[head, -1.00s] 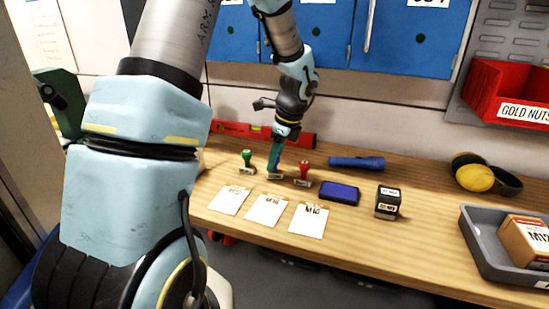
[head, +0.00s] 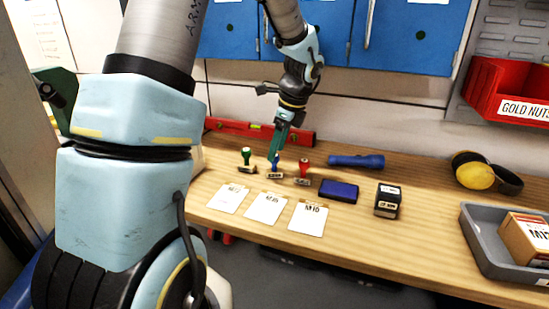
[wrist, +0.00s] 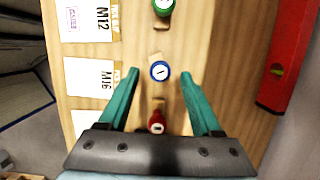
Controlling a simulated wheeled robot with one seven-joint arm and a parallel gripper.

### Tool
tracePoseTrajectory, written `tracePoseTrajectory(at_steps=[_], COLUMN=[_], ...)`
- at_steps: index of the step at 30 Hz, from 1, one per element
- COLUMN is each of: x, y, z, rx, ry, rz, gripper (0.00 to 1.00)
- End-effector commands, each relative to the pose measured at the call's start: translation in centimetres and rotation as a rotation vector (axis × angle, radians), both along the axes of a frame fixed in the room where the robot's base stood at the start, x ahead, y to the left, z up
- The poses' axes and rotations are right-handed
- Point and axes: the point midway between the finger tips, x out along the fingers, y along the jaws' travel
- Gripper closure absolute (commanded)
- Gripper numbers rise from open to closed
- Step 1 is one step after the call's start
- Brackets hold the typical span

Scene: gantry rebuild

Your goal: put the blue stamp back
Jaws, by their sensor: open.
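The blue stamp (head: 275,167) stands upright on the wooden bench between the green stamp (head: 247,158) and the red stamp (head: 303,172). My gripper (head: 282,139) is open and empty just above the blue stamp in the head view. In the wrist view the blue stamp's round top (wrist: 160,71) lies centred just past the fingertips, and my gripper (wrist: 160,75) has its teal fingers apart on either side. The red stamp's top (wrist: 156,124) shows between the fingers. The green stamp (wrist: 163,6) is at the top edge.
Paper cards marked M12 (head: 229,198), M16 (head: 266,208) and M10 (head: 308,217) lie in front of the stamps. A blue ink pad (head: 338,191) and a black block stamp (head: 387,202) are to the right. A red level (head: 262,130) lies behind, with a blue torch (head: 356,161).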

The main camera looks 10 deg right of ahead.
Motion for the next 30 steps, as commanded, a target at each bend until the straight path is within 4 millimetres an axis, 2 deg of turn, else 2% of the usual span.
tracePoseTrajectory(at_steps=[3,9,13,17,20,23,27,30], x=[-0.3,-0.8,-0.9,-1.2,-2.0,-3.4,-6.6,-8.9], y=[-0.7,-1.5,-1.8,-1.3,0.8,4.3,9.7,12.8], z=[2.6,6.1,7.5,7.8,7.0,5.4,2.9,1.4], rx=[-0.003,-0.002,-0.001,-0.012,-0.054,-0.13,-0.25,-0.324], ry=[-0.005,-0.004,-0.003,-0.005,-0.021,-0.053,-0.108,-0.147], rz=[-0.001,0.0,0.0,0.043,0.2,0.49,1.007,1.36], gripper=[0.34,0.34,0.34,0.34,0.34,0.34,0.34,0.34])
